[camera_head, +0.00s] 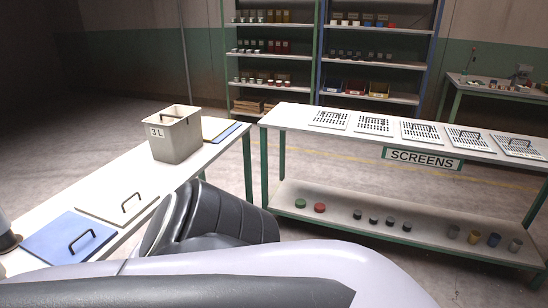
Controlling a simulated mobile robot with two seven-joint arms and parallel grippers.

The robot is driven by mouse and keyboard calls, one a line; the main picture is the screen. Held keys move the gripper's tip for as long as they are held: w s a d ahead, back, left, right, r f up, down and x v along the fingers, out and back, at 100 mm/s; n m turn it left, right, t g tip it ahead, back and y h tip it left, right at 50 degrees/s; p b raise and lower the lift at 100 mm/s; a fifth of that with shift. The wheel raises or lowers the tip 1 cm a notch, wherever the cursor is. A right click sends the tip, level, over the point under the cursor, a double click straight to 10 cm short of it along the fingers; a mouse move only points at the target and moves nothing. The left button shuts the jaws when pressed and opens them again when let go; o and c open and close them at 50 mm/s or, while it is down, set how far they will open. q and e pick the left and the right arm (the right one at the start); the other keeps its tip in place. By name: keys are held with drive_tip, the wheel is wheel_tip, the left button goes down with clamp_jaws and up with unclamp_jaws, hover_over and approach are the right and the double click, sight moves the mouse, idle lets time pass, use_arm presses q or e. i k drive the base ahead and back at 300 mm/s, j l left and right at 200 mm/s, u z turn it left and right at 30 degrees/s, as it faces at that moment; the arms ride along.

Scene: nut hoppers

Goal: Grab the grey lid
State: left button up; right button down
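A pale, whitish-grey flat lid (105,205) with a black bar handle lies on the white table at the left. It is the closest match to a grey lid. A blue lid (55,240) with a black handle lies on the same table, nearer to me and to the left. No gripper fingers show. A large dark and light arm of mine fills the bottom and middle foreground. It hides part of the table's right edge near the pale lid.
A grey-beige bin (175,140) marked "3 L" stands farther along the left table (120,173), with a blue-and-tan panel (228,130) behind it. A long white table (290,118) with several perforated screens stands at the right. Stocked shelves stand behind. Floor shows between the tables.

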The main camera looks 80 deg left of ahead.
sight(115, 204)
drive_tip(key=u, duration=3.65)
